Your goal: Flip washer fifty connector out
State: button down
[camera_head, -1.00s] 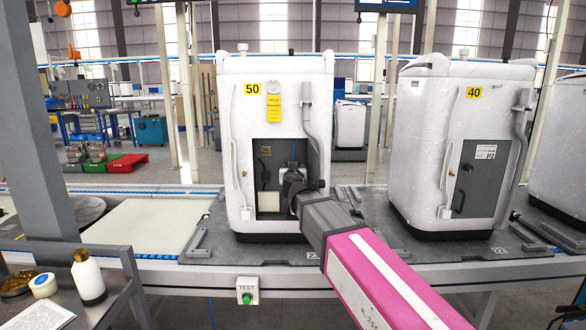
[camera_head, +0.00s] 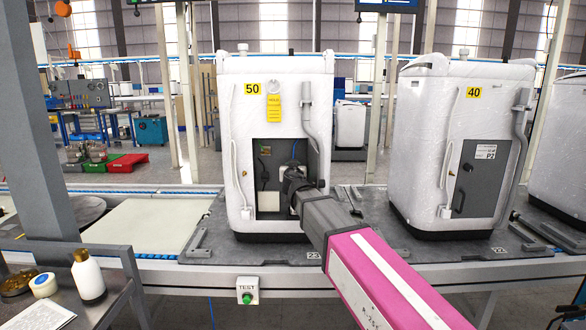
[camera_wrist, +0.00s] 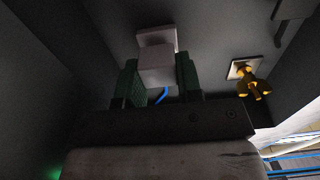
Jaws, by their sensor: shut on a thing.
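Washer 50 (camera_head: 262,100) stands upright on the line with a yellow "50" label and an open rectangular recess low in its front. My gripper (camera_head: 292,180) reaches into this recess from the right, and its fingertips are hard to make out there. In the wrist view my gripper (camera_wrist: 159,73) has its green fingers on either side of a pale block, the connector (camera_wrist: 157,66), and is shut on it. A pale plate shows directly behind the connector; I cannot tell whether they touch. A blue cable (camera_wrist: 163,95) hangs below the connector.
A yellow and dark fitting (camera_wrist: 250,82) sticks out of the recess wall to the right. Washer 40 (camera_head: 440,130) stands to the right with its panel shut. A yellow tag (camera_head: 274,107) hangs above the opening. A TEST button box (camera_head: 247,291) is on the front rail.

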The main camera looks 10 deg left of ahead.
jog(key=shift+s+d, duration=0.15)
jog(key=shift+s, duration=0.3)
jog(key=c, duration=0.8)
grip_release()
jog(key=shift+o, duration=0.2)
jog(key=v, duration=1)
jog(key=shift+s, duration=0.4)
